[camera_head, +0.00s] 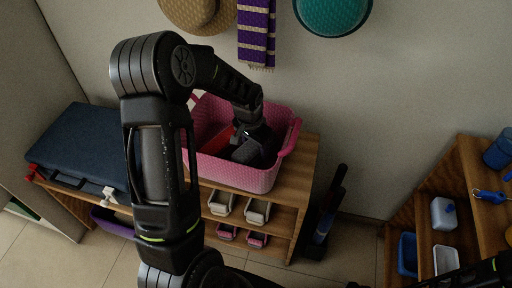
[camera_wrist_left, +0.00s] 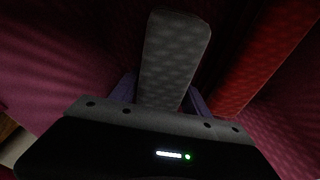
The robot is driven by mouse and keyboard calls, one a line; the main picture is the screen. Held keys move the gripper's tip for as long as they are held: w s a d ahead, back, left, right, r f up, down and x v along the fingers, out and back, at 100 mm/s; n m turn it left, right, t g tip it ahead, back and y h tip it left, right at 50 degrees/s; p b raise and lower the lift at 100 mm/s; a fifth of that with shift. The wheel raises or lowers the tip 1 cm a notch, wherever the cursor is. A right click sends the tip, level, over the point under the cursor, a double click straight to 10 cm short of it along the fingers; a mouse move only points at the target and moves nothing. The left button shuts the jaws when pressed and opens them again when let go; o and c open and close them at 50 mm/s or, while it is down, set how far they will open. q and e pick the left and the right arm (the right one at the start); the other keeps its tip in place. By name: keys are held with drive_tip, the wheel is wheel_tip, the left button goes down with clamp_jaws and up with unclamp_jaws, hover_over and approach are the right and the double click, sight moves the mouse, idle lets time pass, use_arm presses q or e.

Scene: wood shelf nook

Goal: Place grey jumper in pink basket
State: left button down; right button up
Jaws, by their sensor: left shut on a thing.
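The pink basket (camera_head: 235,177) stands on top of the wooden shelf unit, and its pink walls surround the wrist view (camera_wrist_left: 60,65). My left gripper (camera_head: 250,143) reaches down inside the basket. It is shut on the grey jumper (camera_head: 245,152), a folded grey bundle that stands up between the fingers (camera_wrist_left: 168,108) in the wrist view (camera_wrist_left: 175,55). The jumper is within the basket walls; whether it touches the bottom is hidden. My right gripper is not clearly shown; only a dark part of my arm shows at the lower right.
A red item (camera_head: 221,139) lies in the basket beside the jumper. A dark blue folded item (camera_head: 80,145) is left of the basket. A hat (camera_head: 200,12), striped scarf (camera_head: 257,32) and teal hat (camera_head: 333,14) hang above. Another wooden shelf (camera_head: 423,205) stands at right.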

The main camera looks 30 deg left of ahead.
sight(252, 145)
use_arm(q)
drive_tip(key=c, duration=0.5)
unclamp_jaws()
drive_tip(key=shift+r, duration=0.1)
drive_tip(key=shift+r+p, duration=0.6)
drive_tip(key=shift+r, duration=0.05)
drive_tip(key=r, duration=0.4)
drive_tip(key=s+r, duration=0.1)
drive_tip(key=r, duration=0.2)
drive_tip(key=s+r, duration=0.1)
drive_tip(key=r, duration=0.3)
drive_tip(key=shift+a+r, duration=0.1)
drive_tip(key=shift+r, duration=0.25)
